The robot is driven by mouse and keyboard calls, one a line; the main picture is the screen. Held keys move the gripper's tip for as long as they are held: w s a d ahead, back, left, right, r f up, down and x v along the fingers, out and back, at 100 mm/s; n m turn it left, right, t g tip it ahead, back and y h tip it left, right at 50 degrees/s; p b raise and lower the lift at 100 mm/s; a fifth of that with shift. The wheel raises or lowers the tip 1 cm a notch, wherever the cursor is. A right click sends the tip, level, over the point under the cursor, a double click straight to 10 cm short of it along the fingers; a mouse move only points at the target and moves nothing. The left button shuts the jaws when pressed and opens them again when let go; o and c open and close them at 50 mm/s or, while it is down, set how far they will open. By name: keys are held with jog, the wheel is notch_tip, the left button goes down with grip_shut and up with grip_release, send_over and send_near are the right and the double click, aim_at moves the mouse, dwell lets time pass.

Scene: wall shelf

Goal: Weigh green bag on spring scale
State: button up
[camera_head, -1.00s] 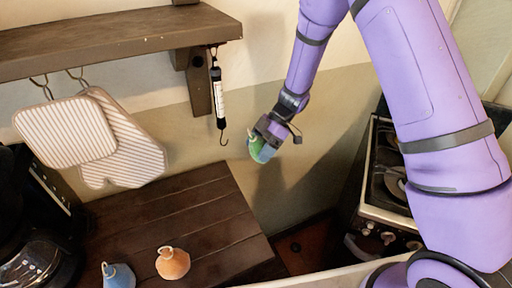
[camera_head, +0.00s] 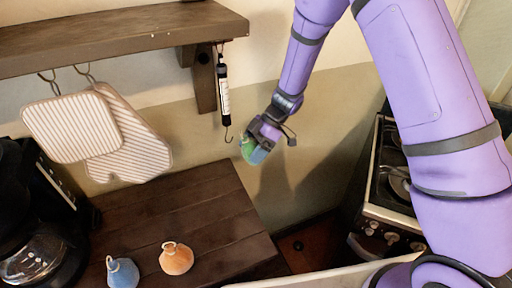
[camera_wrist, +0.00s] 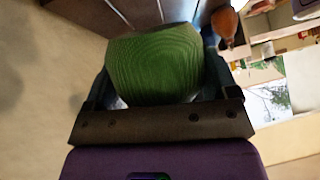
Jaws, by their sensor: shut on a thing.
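My gripper (camera_head: 260,143) is shut on the green bag (camera_head: 246,147) and holds it in the air to the right of the spring scale's hook. The green bag (camera_wrist: 155,65) fills the space between the fingers in the wrist view. The black and white spring scale (camera_head: 224,95) hangs upright under the shelf's right end. Its hook (camera_head: 228,135) is empty and close to the left of the bag; whether they touch I cannot tell. The bag's loop is hard to make out.
A blue bag (camera_head: 122,272) and an orange bag (camera_head: 176,259) stand on the wooden table (camera_head: 215,215). Striped pot holders (camera_head: 70,128) hang from the shelf (camera_head: 120,35). A black coffee maker (camera_head: 35,220) is at left, a stove (camera_head: 385,190) at right.

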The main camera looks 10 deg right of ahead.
jog(key=shift+s+a, duration=0.15)
jog(key=shift+a, duration=0.25)
jog(key=shift+a, duration=0.25)
jog(key=shift+s+a, duration=0.15)
jog(key=shift+a, duration=0.1)
jog(key=shift+s+a, duration=0.1)
jog(key=shift+a, duration=0.2)
jog(key=shift+a+f, duration=0.1)
jog(key=shift+f, duration=0.15)
dwell(0.5)
jog(key=shift+a+f, duration=0.15)
jog(key=shift+f, duration=0.15)
jog(key=shift+f, duration=0.2)
jog(key=shift+s+a+f, duration=0.1)
jog(key=shift+a+f, duration=0.05)
jog(key=shift+f, duration=0.15)
dwell(0.7)
